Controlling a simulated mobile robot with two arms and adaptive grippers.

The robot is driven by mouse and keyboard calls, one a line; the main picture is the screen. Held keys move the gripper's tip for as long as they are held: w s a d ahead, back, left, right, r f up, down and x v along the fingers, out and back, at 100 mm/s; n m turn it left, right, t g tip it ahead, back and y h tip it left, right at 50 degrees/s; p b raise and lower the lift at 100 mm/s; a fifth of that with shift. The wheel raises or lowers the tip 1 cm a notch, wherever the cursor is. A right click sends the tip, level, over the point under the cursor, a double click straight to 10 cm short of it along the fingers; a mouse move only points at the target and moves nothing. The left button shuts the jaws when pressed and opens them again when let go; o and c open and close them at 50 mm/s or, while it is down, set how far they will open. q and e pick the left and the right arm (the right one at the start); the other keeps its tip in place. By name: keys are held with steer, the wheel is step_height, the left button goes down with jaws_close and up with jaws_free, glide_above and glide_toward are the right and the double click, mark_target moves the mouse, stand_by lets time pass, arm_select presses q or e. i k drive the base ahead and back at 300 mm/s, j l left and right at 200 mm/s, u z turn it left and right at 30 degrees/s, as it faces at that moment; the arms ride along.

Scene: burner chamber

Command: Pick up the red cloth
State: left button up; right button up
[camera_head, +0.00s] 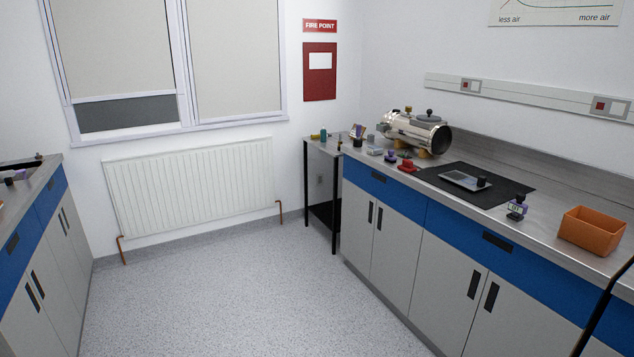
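A small bright red item (407,166) lies on the right-hand worktop near its front edge, just in front of the metal cylinder chamber (416,131). It is the only loose red thing I see on the worktops; it is too small to tell for certain that it is a cloth. Neither of my grippers is in view.
The speckled floor (230,290) is clear.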

mark_target(407, 165)
steer(key=i+z, duration=0.3)
steer(key=i, duration=0.2)
steer(key=i+j+z, duration=0.25)
steer(key=i, duration=0.25)
steer(key=i+j+z, duration=0.3)
steer(key=i, duration=0.2)
steer(key=l, duration=0.1)
